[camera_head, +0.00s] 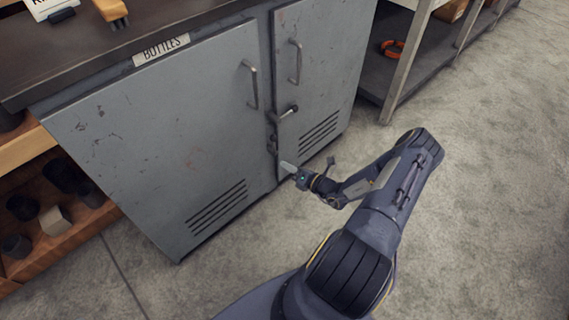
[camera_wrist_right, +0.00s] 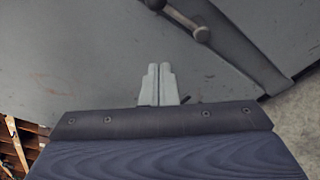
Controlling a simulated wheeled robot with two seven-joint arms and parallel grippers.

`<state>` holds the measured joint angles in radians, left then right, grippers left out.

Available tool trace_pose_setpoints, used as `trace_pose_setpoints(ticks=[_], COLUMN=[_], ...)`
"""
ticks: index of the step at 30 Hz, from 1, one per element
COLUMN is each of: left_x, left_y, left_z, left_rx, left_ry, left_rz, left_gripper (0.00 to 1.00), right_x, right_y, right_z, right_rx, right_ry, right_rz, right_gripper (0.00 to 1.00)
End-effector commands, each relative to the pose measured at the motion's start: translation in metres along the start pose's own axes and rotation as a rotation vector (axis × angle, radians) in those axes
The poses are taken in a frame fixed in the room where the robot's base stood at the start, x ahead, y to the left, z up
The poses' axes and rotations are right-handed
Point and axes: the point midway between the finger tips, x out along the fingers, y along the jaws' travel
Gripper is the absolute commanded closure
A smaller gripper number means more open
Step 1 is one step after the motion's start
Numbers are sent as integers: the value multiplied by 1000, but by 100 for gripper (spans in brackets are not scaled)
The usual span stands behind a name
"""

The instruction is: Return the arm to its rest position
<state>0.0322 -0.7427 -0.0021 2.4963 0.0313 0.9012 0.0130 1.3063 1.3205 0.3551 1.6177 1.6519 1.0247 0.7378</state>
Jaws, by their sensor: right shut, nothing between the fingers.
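My right arm (camera_head: 365,235) reaches in from the bottom of the head view. My right gripper (camera_head: 287,167) is in front of the grey cabinet (camera_head: 155,130), low near the gap between its two doors. In the right wrist view its two pale fingers (camera_wrist_right: 159,86) stand side by side, shut and empty. A dark bar handle with a round end (camera_wrist_right: 190,22) shows beyond the fingertips, apart from them. I cannot tell whether the fingertips touch the door. My left gripper is not in view.
The cabinet carries a "BOTTLES" label (camera_head: 161,49) and two upper handles (camera_head: 252,84). A wooden shelf (camera_head: 60,235) with dark cups stands at left. A metal rack (camera_head: 405,65) holding an orange ring (camera_head: 391,48) stands at upper right. The concrete floor (camera_head: 490,190) at right is clear.

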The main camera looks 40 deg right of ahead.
Motion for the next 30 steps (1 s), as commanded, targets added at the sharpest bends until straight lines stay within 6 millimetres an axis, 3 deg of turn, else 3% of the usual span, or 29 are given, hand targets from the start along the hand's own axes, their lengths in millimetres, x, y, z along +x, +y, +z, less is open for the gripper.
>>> trace_pose_setpoints(ticks=[13, 17, 20, 24, 30], left_x=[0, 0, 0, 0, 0], left_y=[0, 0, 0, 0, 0], left_z=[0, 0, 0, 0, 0], left_rx=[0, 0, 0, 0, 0], left_ry=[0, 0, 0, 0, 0], left_rz=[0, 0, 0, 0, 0], left_gripper=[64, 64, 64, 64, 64], right_x=[0, 6, 17, 23, -6], right_y=[0, 17, 60, 153, 272], right_z=[0, 7, 18, 27, 22], right_rx=[-1, -65, -228, -598, -1167], right_ry=[0, 38, 131, 323, 548], right_rz=[0, 39, 135, 352, 676], right_gripper=[100, 100, 100, 100, 100])
